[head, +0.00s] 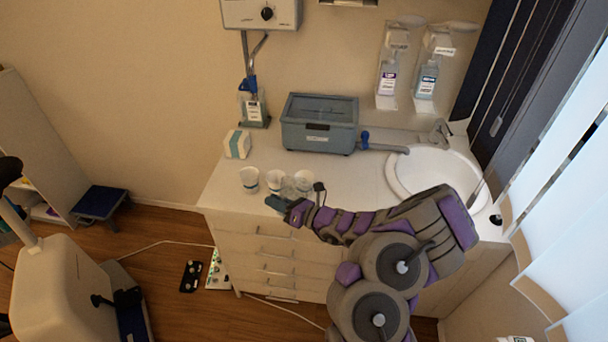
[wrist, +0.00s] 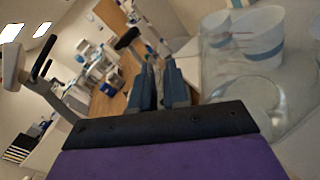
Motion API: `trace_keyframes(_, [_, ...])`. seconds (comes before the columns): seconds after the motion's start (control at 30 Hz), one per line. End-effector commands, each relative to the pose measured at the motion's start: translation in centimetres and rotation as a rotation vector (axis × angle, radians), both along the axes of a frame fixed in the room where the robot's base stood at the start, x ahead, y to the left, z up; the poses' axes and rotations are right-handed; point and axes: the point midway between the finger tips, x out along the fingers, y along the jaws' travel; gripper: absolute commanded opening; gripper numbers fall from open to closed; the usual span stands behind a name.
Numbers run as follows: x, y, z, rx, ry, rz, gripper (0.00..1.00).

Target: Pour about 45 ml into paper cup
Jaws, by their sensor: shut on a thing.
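White paper cups with a blue band stand in a row at the counter's front left: a left cup (head: 249,180) and a middle cup (head: 274,179). A clear, see-through vessel (head: 289,188) is beside the middle cup, just above my gripper (head: 275,203). In the wrist view, my gripper's fingers (wrist: 160,88) are close together with the clear vessel (wrist: 245,98) at their right. My gripper is shut on the clear vessel, though the exact contact is hard to see. A banded cup (wrist: 258,38) shows behind the clear wall. The liquid level cannot be made out.
A grey lidded bath (head: 320,125) stands at the back of the counter (head: 345,178). A small white-and-teal box (head: 237,144) is behind the cups. A round sink (head: 430,172) is at the right. Dispensers (head: 426,78) hang on the wall.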

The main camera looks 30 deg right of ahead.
Motion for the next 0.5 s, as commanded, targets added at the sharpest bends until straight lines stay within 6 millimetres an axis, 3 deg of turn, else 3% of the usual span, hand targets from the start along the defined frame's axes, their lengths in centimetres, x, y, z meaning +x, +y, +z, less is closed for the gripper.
trace_keyframes(0.03, [0.3, 0.5, 1.8, 0.018, 0.016, 0.004, 0.0])
trace_keyframes(0.1, [0.6, 0.8, 2.9, 0.046, 0.047, 0.004, 0.0])
trace_keyframes(0.3, [1.4, 2.0, 4.8, 0.134, 0.129, 0.005, 0.0])
trace_keyframes(0.4, [1.7, 0.9, 5.6, 0.189, 0.17, -0.002, 0.0])
trace_keyframes(0.5, [2.0, -0.7, 5.1, 0.245, 0.207, -0.001, 0.0])
